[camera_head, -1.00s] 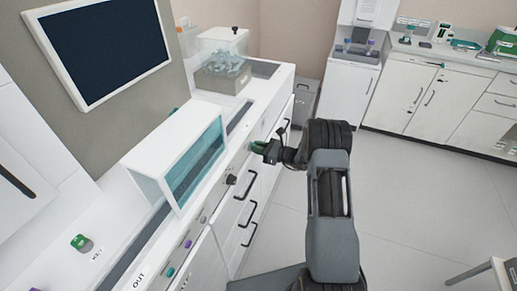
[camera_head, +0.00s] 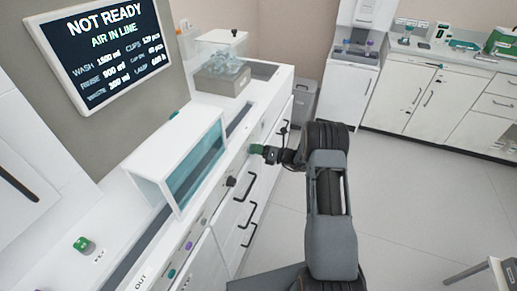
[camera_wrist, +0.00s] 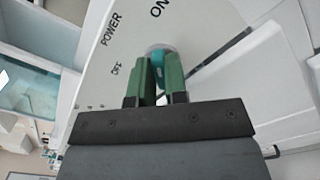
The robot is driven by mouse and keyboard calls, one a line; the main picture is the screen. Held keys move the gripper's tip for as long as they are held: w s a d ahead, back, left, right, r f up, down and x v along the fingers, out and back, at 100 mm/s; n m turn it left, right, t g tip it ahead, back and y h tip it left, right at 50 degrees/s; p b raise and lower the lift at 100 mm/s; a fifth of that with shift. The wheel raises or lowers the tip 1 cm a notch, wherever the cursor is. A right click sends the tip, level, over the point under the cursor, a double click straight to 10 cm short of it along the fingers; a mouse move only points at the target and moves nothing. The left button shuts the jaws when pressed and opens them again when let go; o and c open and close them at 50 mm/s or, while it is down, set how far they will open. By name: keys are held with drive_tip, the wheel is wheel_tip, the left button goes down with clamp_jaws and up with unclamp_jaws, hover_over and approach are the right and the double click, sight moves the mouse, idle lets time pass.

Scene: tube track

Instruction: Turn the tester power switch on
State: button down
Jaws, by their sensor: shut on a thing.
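My gripper (camera_wrist: 157,80) has green fingers shut on the tester's power switch (camera_wrist: 156,56), a teal knob on a round base. The switch sits on the white panel between the printed words POWER, ON and OFF in the wrist view. In the head view my gripper (camera_head: 257,149) reaches the tester's front panel from the right, and the switch is hidden by the fingers. The tester's screen (camera_head: 105,45) is lit and reads NOT READY and AIR IN LINE, with lines for wash, rinse and waste.
A white box with a teal window (camera_head: 195,165) stands on the tester. Several knobs, including a black one (camera_head: 231,181), and black drawer handles (camera_head: 245,190) line the front. A green cap-like object (camera_head: 82,244) sits at lower left.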

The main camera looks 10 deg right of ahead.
drive_tip(key=shift+s+a+f+m, duration=0.15)
drive_tip(key=shift+f+m, duration=0.15)
idle(0.4)
drive_tip(key=c, duration=1.4)
unclamp_jaws()
drive_tip(key=shift+a+r, duration=0.1)
drive_tip(key=shift+o, duration=1.3)
drive_tip(key=shift+d+r, duration=0.1)
drive_tip(key=shift+d, duration=0.1)
drive_tip(key=b+v, duration=0.1)
drive_tip(key=v, duration=1.2)
drive_tip(key=shift+d, duration=0.35)
drive_tip(key=shift+s, duration=0.15)
